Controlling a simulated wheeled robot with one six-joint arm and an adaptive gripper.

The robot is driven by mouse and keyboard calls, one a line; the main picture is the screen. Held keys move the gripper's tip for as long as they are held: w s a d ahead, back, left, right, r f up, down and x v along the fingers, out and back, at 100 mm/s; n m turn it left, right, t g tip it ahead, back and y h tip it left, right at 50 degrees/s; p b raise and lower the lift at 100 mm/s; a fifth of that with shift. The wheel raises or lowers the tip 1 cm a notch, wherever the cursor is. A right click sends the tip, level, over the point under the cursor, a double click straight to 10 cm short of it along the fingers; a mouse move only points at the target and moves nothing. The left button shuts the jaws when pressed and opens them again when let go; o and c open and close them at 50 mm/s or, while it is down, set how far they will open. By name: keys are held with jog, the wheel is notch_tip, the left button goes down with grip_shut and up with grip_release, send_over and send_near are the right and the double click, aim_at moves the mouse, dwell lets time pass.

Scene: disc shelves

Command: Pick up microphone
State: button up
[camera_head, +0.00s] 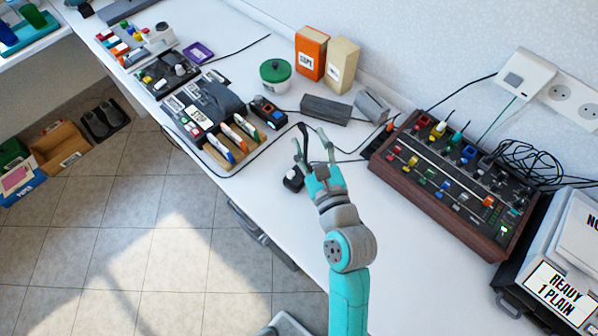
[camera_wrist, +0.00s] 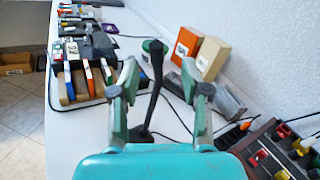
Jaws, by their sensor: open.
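The microphone is black, with a thin upright neck and a small dark base (camera_head: 293,181) on the white desk near its front edge. In the wrist view its neck (camera_wrist: 153,88) stands between my two fingers, nearer the left one. In the head view the fingers partly overlap the neck. I cannot tell whether either finger touches it.
A mixing console (camera_head: 455,185) with coloured knobs lies right of my gripper. Behind are a grey block (camera_head: 326,109), orange box (camera_head: 311,53), beige box (camera_head: 342,65) and green-lidded pot (camera_head: 275,75). A rack of markers (camera_head: 231,141) lies left. Dark cables cross the desk.

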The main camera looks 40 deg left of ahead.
aim_at(304, 131)
jog(key=shift+x, duration=2.3)
jog(key=shift+s+a, duration=0.1)
jog(key=shift+s, duration=0.05)
grip_shut()
